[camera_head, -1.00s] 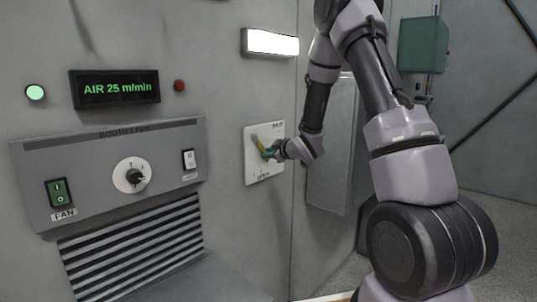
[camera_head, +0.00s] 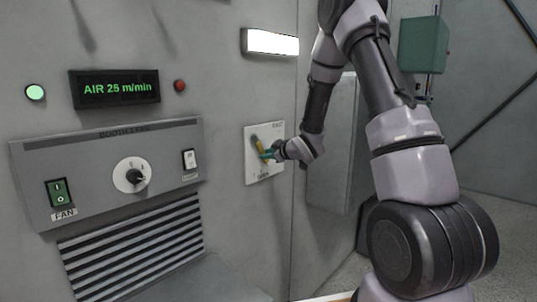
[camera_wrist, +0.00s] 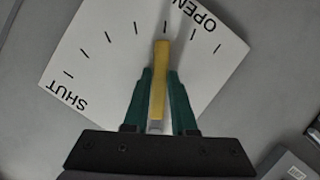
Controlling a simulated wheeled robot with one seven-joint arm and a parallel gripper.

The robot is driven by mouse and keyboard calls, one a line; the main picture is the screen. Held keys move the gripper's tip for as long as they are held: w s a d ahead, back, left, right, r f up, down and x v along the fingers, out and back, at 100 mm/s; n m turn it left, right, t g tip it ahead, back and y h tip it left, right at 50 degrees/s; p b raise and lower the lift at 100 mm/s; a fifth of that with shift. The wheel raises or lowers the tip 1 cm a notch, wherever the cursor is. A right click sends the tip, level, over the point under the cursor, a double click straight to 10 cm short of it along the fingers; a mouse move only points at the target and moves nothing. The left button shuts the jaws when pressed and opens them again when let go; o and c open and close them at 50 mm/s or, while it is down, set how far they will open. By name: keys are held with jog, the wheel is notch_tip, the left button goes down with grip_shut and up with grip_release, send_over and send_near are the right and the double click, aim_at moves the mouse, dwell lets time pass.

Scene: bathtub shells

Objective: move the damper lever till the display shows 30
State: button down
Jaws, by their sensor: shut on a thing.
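The damper lever is a yellow bar (camera_wrist: 159,82) on a white plate (camera_wrist: 100,45) marked SHUT and OPEN with tick marks between. In the wrist view its tip points to the ticks on the OPEN side of the scale's middle. My gripper (camera_wrist: 160,95) has green fingers closed on both sides of the lever. In the head view my gripper (camera_head: 268,155) is at the plate (camera_head: 262,174), and its fingers partly hide the lever (camera_head: 259,144). The display (camera_head: 115,88) reads AIR 25 m/min in green.
A booth fan panel (camera_head: 90,185) with a green switch (camera_head: 59,192), a round knob (camera_head: 132,175) and a white switch (camera_head: 189,159) is left of the plate. A louvred vent (camera_head: 135,245) is below it. A lit lamp (camera_head: 270,42) is above the plate.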

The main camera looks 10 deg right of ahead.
jog(key=shift+s+a+f, duration=0.1)
jog(key=c, duration=0.7)
grip_release()
jog(key=v, duration=1)
jog(key=shift+s+d, duration=0.2)
jog(key=shift+s, duration=0.1)
jog(key=shift+r, duration=0.25)
